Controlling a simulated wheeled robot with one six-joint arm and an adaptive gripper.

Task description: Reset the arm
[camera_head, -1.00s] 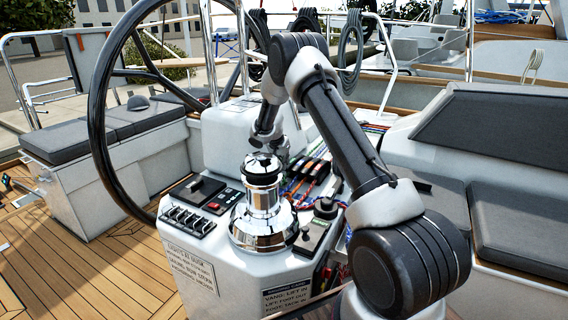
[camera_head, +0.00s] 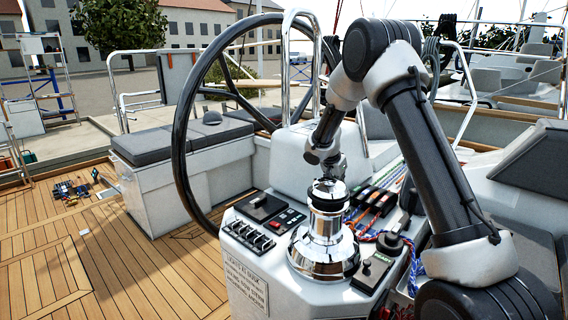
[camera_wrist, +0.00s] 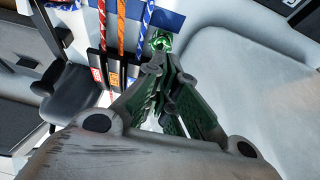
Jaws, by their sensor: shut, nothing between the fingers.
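My arm (camera_head: 430,150) rises at the right of the head view, bends at a high elbow and comes down behind the chrome winch (camera_head: 324,245). My gripper (camera_wrist: 160,47) shows in the wrist view with its dark green-grey fingers together and nothing between them. Its tips are near a blue panel and the red, orange and blue-white ropes (camera_wrist: 121,28). I cannot tell whether the tips touch anything. In the head view, the winch top hides much of the gripper.
The console carries a switch panel (camera_head: 250,234), a row of rope clutches (camera_head: 376,198) and a control knob (camera_head: 389,242). A large black steering wheel (camera_head: 181,130) stands left of the arm. A cushioned bench (camera_head: 180,141) is beyond it. The teak deck (camera_head: 90,255) has open room at left.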

